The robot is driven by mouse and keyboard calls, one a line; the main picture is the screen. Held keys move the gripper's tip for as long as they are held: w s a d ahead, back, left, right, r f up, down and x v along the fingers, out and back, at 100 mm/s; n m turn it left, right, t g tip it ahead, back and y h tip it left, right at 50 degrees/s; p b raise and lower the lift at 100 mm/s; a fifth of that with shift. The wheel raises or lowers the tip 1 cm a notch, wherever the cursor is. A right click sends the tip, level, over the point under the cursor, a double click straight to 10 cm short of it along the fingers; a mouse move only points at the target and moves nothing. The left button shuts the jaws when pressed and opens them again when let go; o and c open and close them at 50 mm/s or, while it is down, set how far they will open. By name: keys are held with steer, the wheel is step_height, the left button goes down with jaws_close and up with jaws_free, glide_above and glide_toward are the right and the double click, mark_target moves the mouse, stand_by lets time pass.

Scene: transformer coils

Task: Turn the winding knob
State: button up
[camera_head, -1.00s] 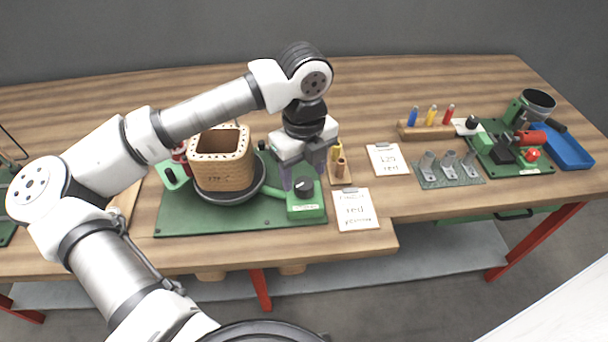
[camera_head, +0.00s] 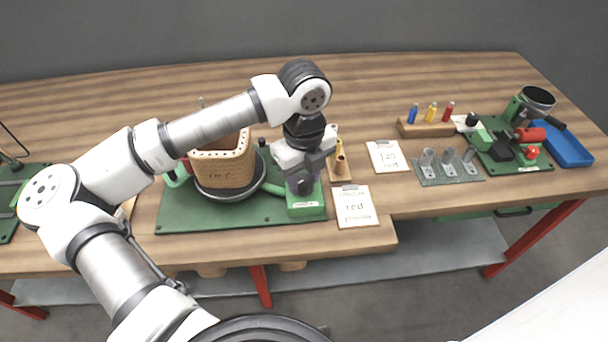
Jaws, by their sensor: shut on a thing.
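The winding knob was a black knob on top of the green control box (camera_head: 306,208), at the right front of the green base plate (camera_head: 190,220). It is now hidden behind my gripper (camera_head: 301,190). My gripper points down over the top of the box, shut on the knob. A tan coil former (camera_head: 224,166) with a row of holes along its rim sits on a dark round turntable (camera_head: 230,193), left of the box.
A card reading "red" (camera_head: 354,206) lies right of the box, with another card (camera_head: 388,156) behind it. A small wooden stand (camera_head: 340,172) is close to my gripper's right. Metal brackets, colored markers and a blue tray (camera_head: 567,145) are farther right.

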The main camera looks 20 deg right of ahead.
steer(key=shift+f+m+b, duration=0.15)
steer(key=shift+m+b, duration=0.15)
steer(key=shift+b, duration=0.3)
steer(key=shift+f+m+b, duration=0.15)
steer(key=shift+m+b, duration=0.35)
steer(key=shift+b, duration=0.4)
steer(key=m+b, duration=0.2)
steer(key=b, duration=0.1)
steer(key=shift+m, duration=0.3)
steer(key=m+b, duration=0.2)
steer(key=b, duration=0.1)
steer(key=shift+m, duration=0.3)
steer(key=m+b, duration=0.2)
steer(key=m, duration=0.1)
steer(key=shift+m, duration=0.4)
steer(key=m+b, duration=0.1)
steer(key=m, duration=0.3)
steer(key=m+b, duration=0.1)
steer(key=m, duration=0.1)
steer(key=shift+r+b, duration=0.25)
steer(key=shift+b, duration=0.1)
steer(key=m+b, duration=0.1)
steer(key=m, duration=0.6)
